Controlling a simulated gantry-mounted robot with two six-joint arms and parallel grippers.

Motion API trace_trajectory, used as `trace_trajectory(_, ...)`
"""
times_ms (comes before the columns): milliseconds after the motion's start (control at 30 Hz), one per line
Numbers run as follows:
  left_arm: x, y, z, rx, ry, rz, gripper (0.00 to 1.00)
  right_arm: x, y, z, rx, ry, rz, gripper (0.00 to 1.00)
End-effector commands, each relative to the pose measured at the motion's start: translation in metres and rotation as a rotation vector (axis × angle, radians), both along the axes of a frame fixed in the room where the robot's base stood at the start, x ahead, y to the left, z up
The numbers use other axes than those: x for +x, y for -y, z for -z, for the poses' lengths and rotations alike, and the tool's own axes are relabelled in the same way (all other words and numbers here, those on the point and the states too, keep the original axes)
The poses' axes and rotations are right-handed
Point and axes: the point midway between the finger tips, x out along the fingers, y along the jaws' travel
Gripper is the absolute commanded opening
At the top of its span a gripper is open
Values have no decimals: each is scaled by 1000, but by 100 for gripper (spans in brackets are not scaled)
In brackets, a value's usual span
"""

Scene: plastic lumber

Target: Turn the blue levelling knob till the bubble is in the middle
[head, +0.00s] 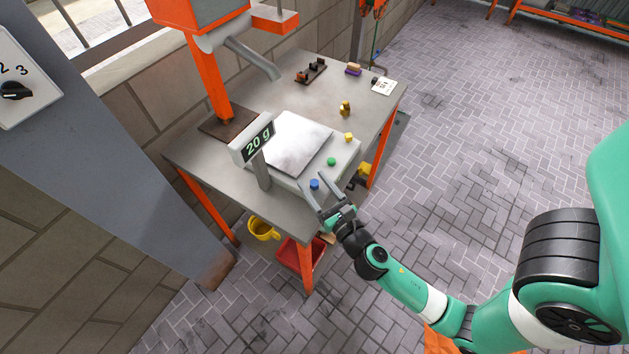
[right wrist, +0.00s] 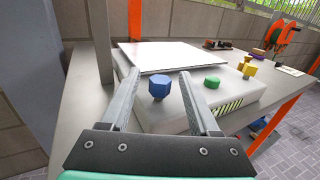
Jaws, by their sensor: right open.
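The blue knob (head: 314,184) sits on the front of the scale (head: 345,160), near its left corner. It also shows in the right wrist view (right wrist: 159,86) as a faceted knob on a short stem. My right gripper (head: 317,184) is open, and its two fingers point toward the blue knob, which shows between them. In the right wrist view the fingers (right wrist: 162,92) look apart from the knob on both sides. I cannot make out the bubble. My left gripper is not in view.
A green knob (head: 332,161) and a yellow knob (head: 348,137) sit along the same edge of the scale. An orange machine with a grey spout (head: 255,60) overhangs the table.

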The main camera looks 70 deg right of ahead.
Motion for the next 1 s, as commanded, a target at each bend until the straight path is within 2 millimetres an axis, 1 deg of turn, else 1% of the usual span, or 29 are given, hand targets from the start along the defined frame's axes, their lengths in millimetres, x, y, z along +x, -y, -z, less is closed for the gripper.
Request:
trace_trajectory(100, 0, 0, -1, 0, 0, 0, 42, 3, 3, 0, 1, -1, 0, 62)
trace_trajectory(267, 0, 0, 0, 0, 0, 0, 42, 3, 3, 1, 1, -1, -1, 62)
trace_trajectory(300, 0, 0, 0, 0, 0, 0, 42, 3, 3, 1, 1, -1, -1, 60)
trace_trajectory(367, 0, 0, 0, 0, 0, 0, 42, 3, 3, 1, 1, -1, -1, 49)
trace_trajectory(400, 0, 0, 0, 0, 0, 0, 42, 3, 3, 1, 1, -1, -1, 42)
trace_trajectory(467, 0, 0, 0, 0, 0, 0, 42, 3, 2, 1, 1, -1, -1, 31)
trace_trajectory(500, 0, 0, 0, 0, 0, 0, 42, 3, 2, 0, 1, -1, -1, 24)
trace_trajectory(633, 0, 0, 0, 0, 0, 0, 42, 3, 2, 0, 1, -1, 0, 1)
trace_trajectory(867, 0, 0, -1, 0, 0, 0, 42, 3, 2, 0, 1, -1, -1, 0)
trace_trajectory(1000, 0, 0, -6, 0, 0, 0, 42, 3, 3, -2, -1, -2, -14, 0)
